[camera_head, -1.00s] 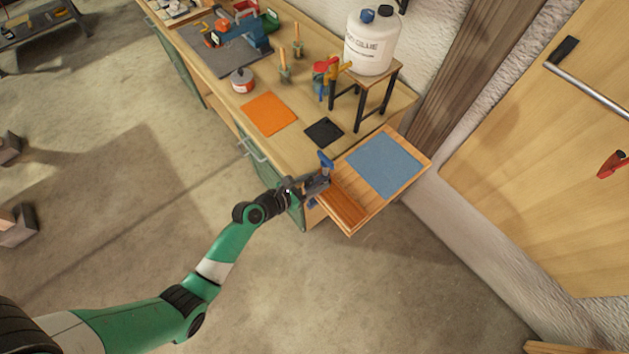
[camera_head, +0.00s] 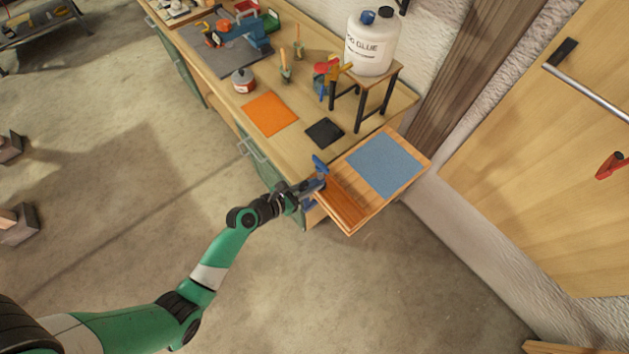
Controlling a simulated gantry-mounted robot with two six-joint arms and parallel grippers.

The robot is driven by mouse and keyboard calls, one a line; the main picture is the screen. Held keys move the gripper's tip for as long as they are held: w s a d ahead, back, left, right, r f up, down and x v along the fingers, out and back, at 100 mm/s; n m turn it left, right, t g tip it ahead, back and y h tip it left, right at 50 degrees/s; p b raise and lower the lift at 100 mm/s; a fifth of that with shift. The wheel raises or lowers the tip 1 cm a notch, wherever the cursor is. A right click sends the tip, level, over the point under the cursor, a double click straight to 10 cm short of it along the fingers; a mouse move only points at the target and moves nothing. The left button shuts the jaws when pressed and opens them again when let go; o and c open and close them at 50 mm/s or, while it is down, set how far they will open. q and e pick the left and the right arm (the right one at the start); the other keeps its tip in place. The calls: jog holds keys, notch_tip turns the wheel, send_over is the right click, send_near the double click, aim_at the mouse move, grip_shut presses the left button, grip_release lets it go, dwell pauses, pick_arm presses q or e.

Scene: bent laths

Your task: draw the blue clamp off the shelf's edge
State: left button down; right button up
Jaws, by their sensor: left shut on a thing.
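The blue clamp (camera_head: 320,164) is at the left edge of the wooden shelf (camera_head: 386,206) at the bench's near end. Its blue upper part sticks up above the shelf level, and a little blue shows below. My left gripper (camera_head: 312,187) is shut on the clamp and hides most of its middle. I cannot tell whether the clamp still touches the shelf's edge. Reddish-brown laths (camera_head: 341,203) lie on the shelf, close to the gripper. My right gripper is not in view.
A blue mat (camera_head: 384,165) covers the shelf's far part. On the bench are a black pad (camera_head: 324,132), an orange mat (camera_head: 270,114), other clamps (camera_head: 325,78) and a glue jug (camera_head: 371,43) on a small stand. The floor left of the shelf is clear.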

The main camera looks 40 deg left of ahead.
pick_arm(q)
jog(key=shift+s+a+r+p, duration=0.1)
jog(key=shift+s+p, duration=0.1)
jog(key=shift+s, duration=0.55)
jog(key=shift+s+a+p, duration=0.1)
jog(key=shift+s+p, duration=0.05)
jog(key=shift+s, duration=0.55)
jog(key=s, duration=0.5)
jog(key=shift+a+p, duration=0.2)
jog(key=shift+p, duration=0.2)
jog(key=shift+r, duration=0.1)
jog(key=s+r+p, duration=0.4)
jog(key=shift+a, duration=0.2)
jog(key=shift+f, duration=0.15)
